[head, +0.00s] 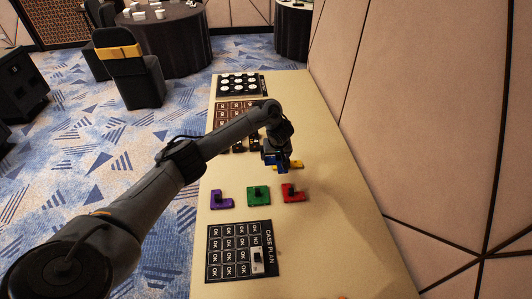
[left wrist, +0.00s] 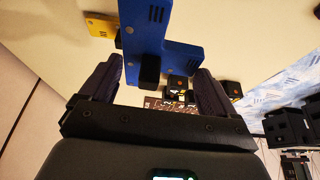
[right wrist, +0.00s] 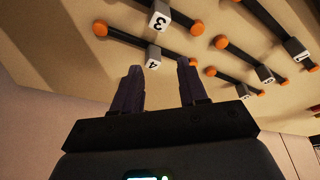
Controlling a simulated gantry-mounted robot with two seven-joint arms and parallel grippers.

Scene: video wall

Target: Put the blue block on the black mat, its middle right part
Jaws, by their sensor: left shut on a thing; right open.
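The blue block (left wrist: 165,55) has black knobs and fills the upper middle of the left wrist view. It also shows in the head view (head: 275,158), partly hidden by my left gripper (head: 280,163). My left gripper is shut on the blue block, over the table near the yellow block. The black mat (head: 213,270), marked "CASE PLAN" with rows of white-lettered squares, lies on the near part of the table. A small black-and-white piece (head: 257,260) lies at its lower right. My right gripper (right wrist: 159,64) is open and empty, and is not in the head view.
Purple (head: 220,201), green (head: 258,197) and red (head: 293,195) blocks stand in a row beyond the mat. A yellow block (head: 292,165) is behind the red one. A brown mat (head: 228,104) and black tray (head: 264,87) lie farther back. Orange-ended rods (right wrist: 260,22) are near my right gripper.

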